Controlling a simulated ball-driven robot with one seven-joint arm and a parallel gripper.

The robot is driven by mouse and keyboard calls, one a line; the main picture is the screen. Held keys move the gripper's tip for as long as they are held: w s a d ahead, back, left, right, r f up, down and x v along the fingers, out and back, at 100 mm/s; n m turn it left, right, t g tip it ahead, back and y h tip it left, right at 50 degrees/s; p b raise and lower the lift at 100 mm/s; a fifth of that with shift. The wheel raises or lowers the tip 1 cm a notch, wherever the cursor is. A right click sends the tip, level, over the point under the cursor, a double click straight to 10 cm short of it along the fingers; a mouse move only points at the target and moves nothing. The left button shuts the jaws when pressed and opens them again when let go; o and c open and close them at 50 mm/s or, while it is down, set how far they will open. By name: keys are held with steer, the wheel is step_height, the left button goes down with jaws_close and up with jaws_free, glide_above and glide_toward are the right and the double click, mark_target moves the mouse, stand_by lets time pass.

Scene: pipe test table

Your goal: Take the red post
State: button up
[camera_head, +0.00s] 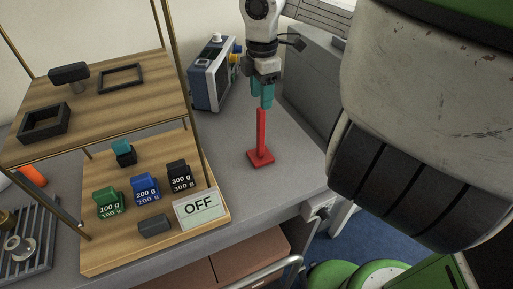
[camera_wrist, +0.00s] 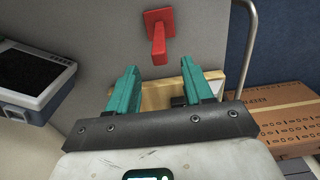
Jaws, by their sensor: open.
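The red post (camera_head: 261,132) stands upright on its square red base on the grey table, right of the wooden shelf. My gripper (camera_head: 267,104) points down with its teal fingers right at the top of the post in the head view. In the wrist view the post (camera_wrist: 158,42) shows beyond the fingertips, its free end near the gap between them. My gripper (camera_wrist: 158,66) is open there, with nothing between its fingers. Whether the fingers touch the post's top cannot be told.
A wooden two-level shelf (camera_head: 215,222) with weight blocks and an OFF sign (camera_head: 199,208) stands left of the post. A blue-grey instrument (camera_head: 212,75) sits behind it. The table's front edge is close to the right. The wrist view shows a cardboard box (camera_wrist: 290,117).

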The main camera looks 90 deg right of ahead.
mark_target(261, 115)
steer(key=shift+w+f, duration=0.1)
steer(key=shift+f, duration=0.85)
steer(key=shift+f+p, duration=1.1)
steer(key=shift+f, duration=1.7)
jaws_close()
